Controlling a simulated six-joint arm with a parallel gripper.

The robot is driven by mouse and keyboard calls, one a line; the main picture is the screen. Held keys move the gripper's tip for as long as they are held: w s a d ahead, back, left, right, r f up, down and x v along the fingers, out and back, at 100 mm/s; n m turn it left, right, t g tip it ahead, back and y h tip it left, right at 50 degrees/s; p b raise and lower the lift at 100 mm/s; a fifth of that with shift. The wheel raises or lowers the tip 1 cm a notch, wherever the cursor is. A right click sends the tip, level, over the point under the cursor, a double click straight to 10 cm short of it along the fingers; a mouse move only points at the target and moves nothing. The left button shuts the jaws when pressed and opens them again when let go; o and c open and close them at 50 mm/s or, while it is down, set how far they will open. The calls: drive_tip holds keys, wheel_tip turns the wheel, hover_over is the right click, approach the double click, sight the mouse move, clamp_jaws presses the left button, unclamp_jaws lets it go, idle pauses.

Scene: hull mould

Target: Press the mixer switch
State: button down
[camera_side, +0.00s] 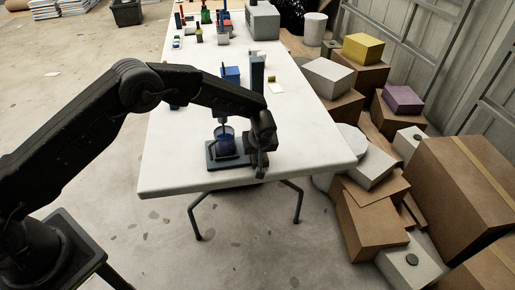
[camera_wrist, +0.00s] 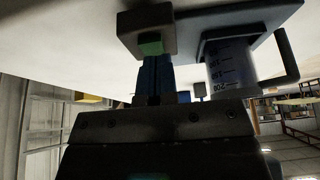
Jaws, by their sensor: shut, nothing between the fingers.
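The mixer (camera_side: 215,161) stands near the front of the white table, with a beaker of blue liquid (camera_side: 226,146) on its dark base. In the wrist view the beaker (camera_wrist: 230,66) shows its volume marks. The mixer switch (camera_wrist: 151,44) is a green face on a grey box beside the beaker. My gripper (camera_wrist: 157,62) is shut and empty, its fingertips right at the switch; I cannot tell whether they touch it. In the side view my gripper (camera_side: 262,170) points down at the right end of the mixer base and hides the switch.
The white table (camera_side: 310,140) has free room right of the mixer. A blue box (camera_side: 231,75) and a dark upright block (camera_side: 257,68) stand behind my forearm. Small items and a grey machine (camera_side: 262,22) are at the far end. Cardboard boxes (camera_side: 372,220) crowd the right side.

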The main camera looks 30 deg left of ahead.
drive_tip(key=v, duration=1.2)
drive_tip(key=shift+w+a+r, duration=0.25)
drive_tip(key=shift+r, duration=0.35)
drive_tip(key=shift+w+a+r, duration=0.1)
drive_tip(key=shift+a+r, duration=0.05)
drive_tip(key=shift+a, duration=0.05)
drive_tip(key=x, duration=1.4)
drive_tip(key=shift+d, duration=0.15)
